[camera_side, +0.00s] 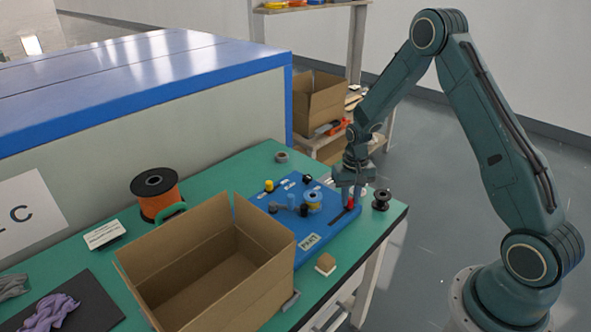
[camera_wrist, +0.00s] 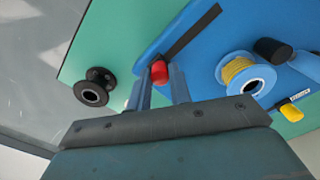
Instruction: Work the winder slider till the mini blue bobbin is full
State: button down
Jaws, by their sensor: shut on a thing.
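The blue winder board (camera_side: 322,236) lies on the green table, with a dark straight slot (camera_wrist: 192,32) in it. The red slider knob (camera_side: 350,203) is at one end of the slot, the end nearer my arm; it also shows in the wrist view (camera_wrist: 159,72). My gripper (camera_side: 349,197) points down with its fingers on both sides of the knob, shut on it; the fingers also show in the wrist view (camera_wrist: 161,80). The mini blue bobbin (camera_wrist: 262,76) sits on the board beside the slot with some yellow cable wound on it; it also shows in the side view (camera_side: 314,201).
A black empty spool (camera_side: 381,200) stands right of the board. An open cardboard box (camera_side: 205,265) stands close on its left. A black knob (camera_wrist: 272,50) and a yellow knob (camera_wrist: 291,112) stand near the bobbin. An orange spool (camera_side: 158,200) is farther back.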

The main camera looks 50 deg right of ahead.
jog(key=a, duration=0.9)
jog(key=shift+a, duration=0.25)
jog(key=c, duration=1.3)
grip_release()
jog(key=shift+d+r, duration=0.1)
jog(key=shift+r, duration=0.4)
notch_tip(320, 180, up, 13)
jog(key=shift+f, duration=0.1)
